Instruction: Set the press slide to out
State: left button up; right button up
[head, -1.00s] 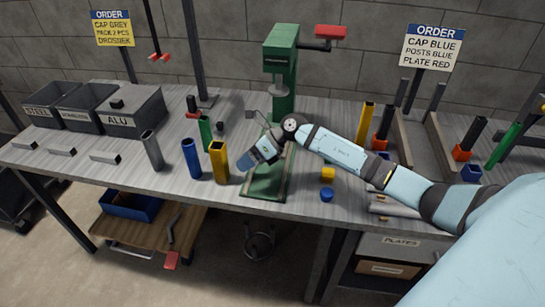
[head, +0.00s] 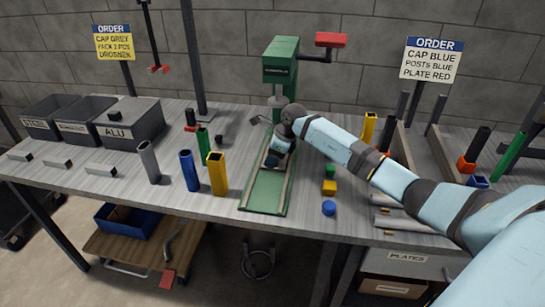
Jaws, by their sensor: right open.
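The green press (head: 282,70) stands at the back middle of the bench, with a red-ended lever at its upper right. Its green base (head: 267,195) with pale side rails runs toward the bench's front edge. The front part of this track is bare. My right gripper (head: 272,161) is over the rear part of the track, below the press head, pointing down. It is open. The hand and wrist hide the rear of the track, so I cannot make out the slide clearly or whether the fingers touch it. My left gripper is not in view.
Grey (head: 148,161), blue (head: 190,170) and yellow (head: 217,174) posts stand left of the track. Small green, yellow (head: 330,187) and blue (head: 329,208) pieces lie to its right. Labelled bins (head: 128,124) stand at the left. My right arm crosses the bench's right side.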

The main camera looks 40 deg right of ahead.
jog(key=shift+f, duration=0.1)
grip_shut()
jog(key=shift+s+a, duration=0.2)
jog(key=s+a+p, duration=0.2)
jog(key=s+a, duration=0.3)
jog(key=s+a+p, duration=0.2)
jog(key=s+a, duration=0.3)
jog(key=a, duration=0.1)
jog(key=shift+s, duration=0.1)
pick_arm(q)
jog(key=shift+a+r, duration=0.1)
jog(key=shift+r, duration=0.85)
pick_arm(e)
jog(key=shift+s+a+f, duration=0.15)
jog(key=shift+s+a, duration=0.15)
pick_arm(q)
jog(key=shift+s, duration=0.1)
pick_arm(e)
jog(key=shift+a, duration=0.1)
grip_release()
jog(key=shift+s, duration=0.1)
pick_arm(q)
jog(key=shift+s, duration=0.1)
